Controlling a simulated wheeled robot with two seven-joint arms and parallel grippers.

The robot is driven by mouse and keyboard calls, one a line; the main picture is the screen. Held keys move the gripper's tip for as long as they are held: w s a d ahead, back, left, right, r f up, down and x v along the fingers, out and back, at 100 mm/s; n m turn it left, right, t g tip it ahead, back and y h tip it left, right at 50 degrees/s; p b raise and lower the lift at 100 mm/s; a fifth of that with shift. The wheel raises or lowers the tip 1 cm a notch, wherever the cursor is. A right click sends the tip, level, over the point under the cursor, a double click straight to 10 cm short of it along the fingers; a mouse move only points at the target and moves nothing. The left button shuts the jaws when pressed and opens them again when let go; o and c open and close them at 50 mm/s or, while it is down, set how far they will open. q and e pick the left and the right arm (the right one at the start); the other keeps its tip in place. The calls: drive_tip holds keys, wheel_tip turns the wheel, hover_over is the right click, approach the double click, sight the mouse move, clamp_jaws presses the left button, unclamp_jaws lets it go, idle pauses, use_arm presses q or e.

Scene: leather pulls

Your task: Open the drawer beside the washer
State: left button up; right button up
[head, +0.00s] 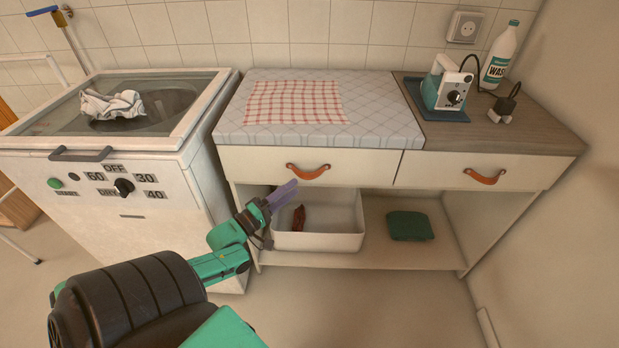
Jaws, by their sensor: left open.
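The washer (150,215) is a white machine at the left with a dial on its front. The drawer (250,163) beside it is closed, with a pale front and an orange leather pull (307,171) that bows downward. My left gripper (284,193) is open, its purple fingers just below and left of the pull, apart from it as far as I can tell. It appears empty. A second closed drawer (440,174) to the right has its own leather pull (484,177). My right gripper is not in view.
A white bin (335,241) with a dark reddish item stands on the lower shelf, beside a folded green cloth (410,226). A padded top with a checked cloth (294,102), an iron (446,85) and a bottle (500,56) are above. The floor in front is clear.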

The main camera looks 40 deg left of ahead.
sight(309, 177)
use_arm(q)
drive_tip(key=w, duration=0.5)
drive_tip(key=w+d+r, duration=0.1)
drive_tip(key=w, duration=0.1)
drive_tip(key=shift+w+b, duration=0.2)
drive_tip(key=shift+b, duration=0.15)
clamp_jaws()
drive_tip(key=shift+f, duration=0.1)
idle(0.7)
